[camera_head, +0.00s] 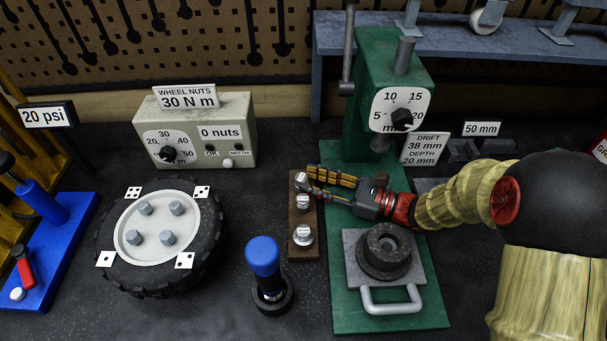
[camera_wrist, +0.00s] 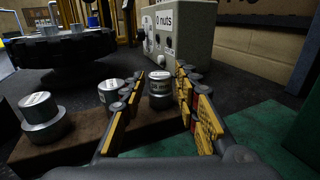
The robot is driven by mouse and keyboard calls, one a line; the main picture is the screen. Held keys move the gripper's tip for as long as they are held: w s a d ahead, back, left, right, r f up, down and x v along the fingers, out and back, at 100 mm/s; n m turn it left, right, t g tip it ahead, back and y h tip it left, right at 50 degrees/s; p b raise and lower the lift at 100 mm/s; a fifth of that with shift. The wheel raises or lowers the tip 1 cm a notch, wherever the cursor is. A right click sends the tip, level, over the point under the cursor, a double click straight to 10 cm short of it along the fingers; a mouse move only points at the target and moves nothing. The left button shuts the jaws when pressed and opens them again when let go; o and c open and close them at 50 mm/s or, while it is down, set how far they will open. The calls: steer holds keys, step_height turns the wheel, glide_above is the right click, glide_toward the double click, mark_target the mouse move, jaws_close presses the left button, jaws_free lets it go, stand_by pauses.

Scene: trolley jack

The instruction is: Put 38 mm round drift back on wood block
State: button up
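The brown wood block (camera_head: 313,220) lies left of the green press base and carries a row of metal drifts. A small drift (camera_head: 300,179) stands upright at the block's far end; in the wrist view a silver drift (camera_wrist: 160,90) stands between my fingertips. A middle drift (camera_head: 303,202) and a wider stepped near drift (camera_head: 303,237) also stand on it. Their labels are too small to read surely, so I cannot tell which is 38 mm. My gripper (camera_head: 306,182) is at the far end, fingers spread on both sides of the far drift, with gaps showing.
The green press (camera_head: 360,150) stands behind, with a sign reading drift 38 mm, depth 20 mm. A dark ring-shaped part (camera_head: 385,250) sits on its plate with a grey handle. A blue-handled tool (camera_head: 263,262), a wheel (camera_head: 160,235) and a torque box (camera_head: 195,130) stand left.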

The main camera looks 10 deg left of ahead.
steer(key=d, duration=0.3)
steer(key=s+d+p, duration=0.1)
steer(key=d, duration=0.1)
steer(key=d+p, duration=0.1)
steer(key=d, duration=0.2)
steer(key=shift+s+d, duration=0.25)
steer(key=shift+d, duration=0.05)
